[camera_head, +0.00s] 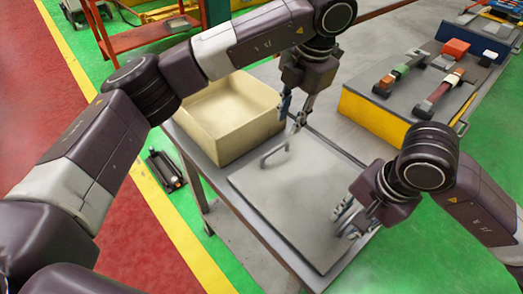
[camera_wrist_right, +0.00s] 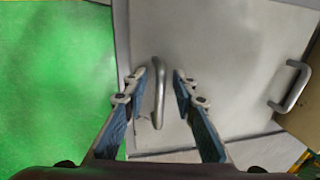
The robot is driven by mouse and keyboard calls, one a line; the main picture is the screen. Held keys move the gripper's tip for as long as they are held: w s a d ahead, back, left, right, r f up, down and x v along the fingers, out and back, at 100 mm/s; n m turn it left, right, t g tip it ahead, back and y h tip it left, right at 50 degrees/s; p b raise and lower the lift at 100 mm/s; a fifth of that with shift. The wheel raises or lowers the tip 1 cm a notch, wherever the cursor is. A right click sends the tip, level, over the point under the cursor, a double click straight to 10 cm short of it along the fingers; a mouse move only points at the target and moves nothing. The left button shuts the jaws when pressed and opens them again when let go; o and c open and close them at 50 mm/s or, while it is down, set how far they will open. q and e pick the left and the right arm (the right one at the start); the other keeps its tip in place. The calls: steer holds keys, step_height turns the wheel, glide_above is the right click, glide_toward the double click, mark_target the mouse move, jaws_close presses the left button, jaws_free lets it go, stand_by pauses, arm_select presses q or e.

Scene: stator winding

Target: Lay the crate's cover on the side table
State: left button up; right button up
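The cover (camera_head: 295,195) is a flat grey panel with two bar handles, lying flat on the side table (camera_head: 202,172) beside the open beige crate (camera_head: 228,118). My left gripper (camera_head: 293,118) is open and empty above the cover's handle near the crate (camera_head: 273,155). In the right wrist view that handle (camera_wrist_right: 291,88) has no fingers around it. My right gripper (camera_head: 346,217) is open at the cover's other end. In the right wrist view, the other handle (camera_wrist_right: 159,92) stands between its parted fingers (camera_wrist_right: 158,88), apart from both.
A grey-topped yellow workbench (camera_head: 376,118) with tools and coloured parts stands at the back right. A red-orange cart (camera_head: 150,35) is at the back left. A small dark object (camera_head: 165,170) lies on the floor left of the table.

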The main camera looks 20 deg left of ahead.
step_height(320, 180, up, 12)
steer(key=s+d, duration=0.1)
steer(key=d, duration=0.1)
steer(key=shift+f, duration=0.15)
steer(key=shift+s, duration=0.15)
stand_by(0.4)
